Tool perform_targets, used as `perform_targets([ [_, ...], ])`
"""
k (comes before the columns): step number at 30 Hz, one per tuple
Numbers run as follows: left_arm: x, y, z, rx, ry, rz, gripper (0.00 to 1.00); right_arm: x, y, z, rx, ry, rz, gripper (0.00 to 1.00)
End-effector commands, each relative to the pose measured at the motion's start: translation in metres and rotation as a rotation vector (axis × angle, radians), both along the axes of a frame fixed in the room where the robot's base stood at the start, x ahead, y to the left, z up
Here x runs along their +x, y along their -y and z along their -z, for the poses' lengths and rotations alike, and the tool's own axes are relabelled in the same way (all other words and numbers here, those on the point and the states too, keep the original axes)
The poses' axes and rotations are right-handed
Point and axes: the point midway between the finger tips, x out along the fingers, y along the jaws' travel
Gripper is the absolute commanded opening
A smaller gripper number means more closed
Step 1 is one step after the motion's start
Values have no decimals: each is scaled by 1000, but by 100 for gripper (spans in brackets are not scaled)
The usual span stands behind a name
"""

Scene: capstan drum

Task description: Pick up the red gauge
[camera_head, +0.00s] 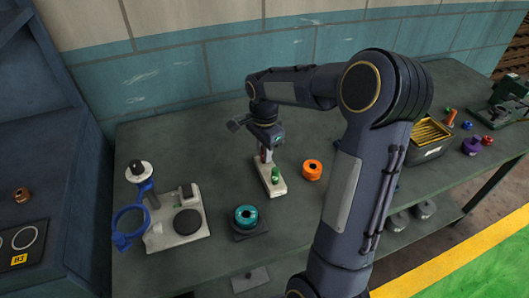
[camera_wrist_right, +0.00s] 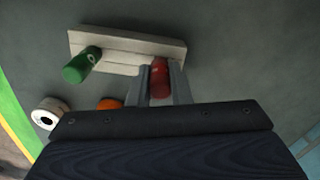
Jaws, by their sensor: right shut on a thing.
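The red gauge (camera_wrist_right: 159,78) is a small red cylinder between the two fingers of my right gripper (camera_wrist_right: 160,84) in the right wrist view. The fingers are shut on it. The pale rack (camera_wrist_right: 120,44) lies beside it, and a green gauge (camera_wrist_right: 82,65) stands at the rack's other end. In the head view my right gripper (camera_head: 265,148) points down over the far end of the rack (camera_head: 273,188), with the green gauge (camera_head: 275,174) at the near end. I cannot tell whether the red gauge still touches the rack. My left gripper is not in view.
An orange ring (camera_head: 312,169) lies right of the rack. A teal ring sits on a dark block (camera_head: 249,233) in front. A pale fixture (camera_head: 180,225) with a blue hoop stands at left. A bin (camera_head: 429,150) of yellow pieces stands at right. The bench behind the rack is clear.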

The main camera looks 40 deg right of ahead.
Motion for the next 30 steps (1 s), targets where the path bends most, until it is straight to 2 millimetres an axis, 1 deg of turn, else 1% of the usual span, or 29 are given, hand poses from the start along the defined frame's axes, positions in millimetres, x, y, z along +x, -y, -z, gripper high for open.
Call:
perform_targets([
  [5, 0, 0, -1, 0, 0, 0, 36, 1, 0, -23, -1, 6, -1, 0],
  [6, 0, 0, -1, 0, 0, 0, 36, 1, 0, -30, 0, 6, -2, 0],
  [8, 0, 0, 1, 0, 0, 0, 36, -9, -2, -39, 0, 6, -1, 0],
  [11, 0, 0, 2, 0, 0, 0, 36, -26, -4, -60, -1, 9, 0, 0],
  [15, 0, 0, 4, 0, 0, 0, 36, -55, -8, -91, -1, 9, 0, 0],
  [18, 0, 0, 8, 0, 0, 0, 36, -82, -12, -99, 0, 7, 1, 0],
  [21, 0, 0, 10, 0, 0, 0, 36, -103, -15, -109, 0, 6, 0, 0],
  [24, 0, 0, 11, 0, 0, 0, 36, -119, -18, -116, 0, 4, 0, 0],
  [27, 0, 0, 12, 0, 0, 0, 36, -130, -19, -121, 0, 4, 0, 0],
  [30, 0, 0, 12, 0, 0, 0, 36, -136, -20, -124, 0, 2, 0, 0],
])
